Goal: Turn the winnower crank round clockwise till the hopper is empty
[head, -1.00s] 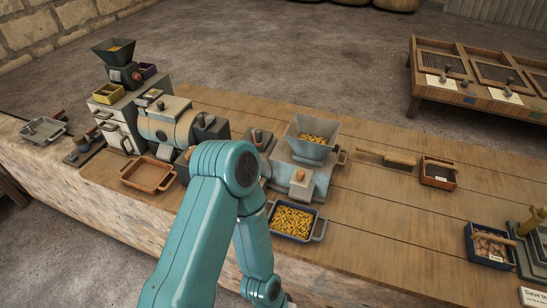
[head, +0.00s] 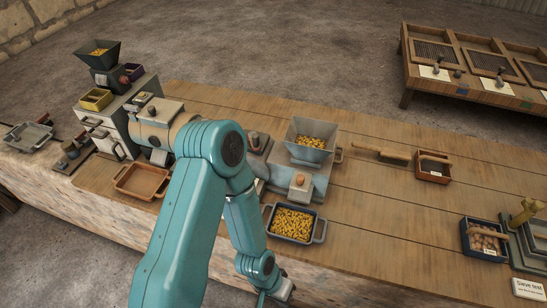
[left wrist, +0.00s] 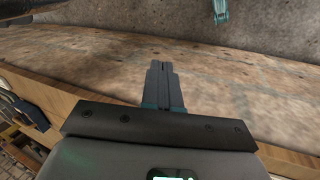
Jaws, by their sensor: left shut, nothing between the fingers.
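A pale blue-grey machine (head: 318,180) stands on the wooden bench with a grey hopper (head: 314,133) on top. Yellow grain (head: 311,143) lies in the hopper. A blue tray of yellow grain (head: 292,223) sits in front of it. A knob (head: 300,180) shows on a pale block at its front; I cannot tell whether this is the crank. My left arm crosses in front of the machines and hides part of the bench. My left gripper (head: 282,290) is low at the bench's front edge, apart from the machine. In the left wrist view its fingers (left wrist: 163,66) are shut and empty.
A drum-shaped machine (head: 152,118), an empty orange-brown tray (head: 143,181) and a smaller grain hopper (head: 98,53) stand to the left. A brush (head: 381,153), a small box (head: 433,168) and a blue bin (head: 484,240) lie right. The bench between them is clear.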

